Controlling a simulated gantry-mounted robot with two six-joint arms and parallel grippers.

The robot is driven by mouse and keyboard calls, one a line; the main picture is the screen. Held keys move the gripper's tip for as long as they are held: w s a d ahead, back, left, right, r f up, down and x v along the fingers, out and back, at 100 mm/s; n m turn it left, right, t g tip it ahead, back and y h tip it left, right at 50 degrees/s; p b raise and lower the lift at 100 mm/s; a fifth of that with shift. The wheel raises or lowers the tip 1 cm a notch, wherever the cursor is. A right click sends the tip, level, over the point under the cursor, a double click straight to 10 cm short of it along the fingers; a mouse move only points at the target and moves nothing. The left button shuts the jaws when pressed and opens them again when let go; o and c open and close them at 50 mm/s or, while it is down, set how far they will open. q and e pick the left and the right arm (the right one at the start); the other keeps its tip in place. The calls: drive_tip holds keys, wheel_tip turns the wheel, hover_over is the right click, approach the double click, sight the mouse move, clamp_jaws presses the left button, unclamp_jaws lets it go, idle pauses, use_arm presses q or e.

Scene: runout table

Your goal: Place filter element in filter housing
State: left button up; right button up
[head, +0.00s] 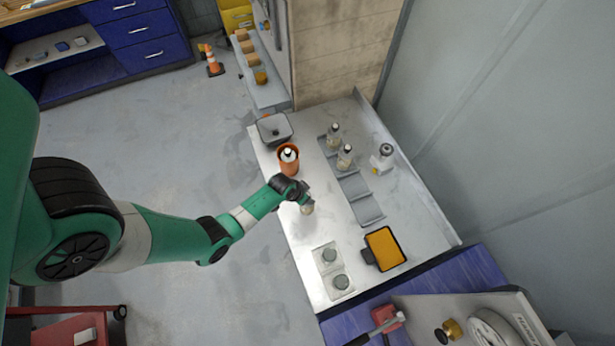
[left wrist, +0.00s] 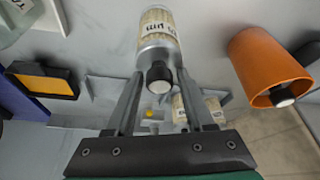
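The filter element held by my left gripper (head: 303,199) is a pale mesh cylinder with a dark end cap and a printed label. It shows between the fingers in the left wrist view (left wrist: 160,38), with a finger against each side. In the head view only its lower part (head: 307,209) shows below the gripper, over the table. The orange filter housing (head: 281,168) stands up and left of the gripper, apart from it; it also shows in the left wrist view (left wrist: 262,62). A white, dark-tipped part shows inside its open end. My right gripper is not in view.
Two similar elements (head: 334,140) (head: 346,160) stand in a grey compartment tray (head: 367,209). A grey bin (head: 274,128) stands behind the housing. Bare table (head: 290,235) lies left of the tray.

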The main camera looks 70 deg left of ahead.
use_arm(q)
clamp_jaws()
idle(1.1)
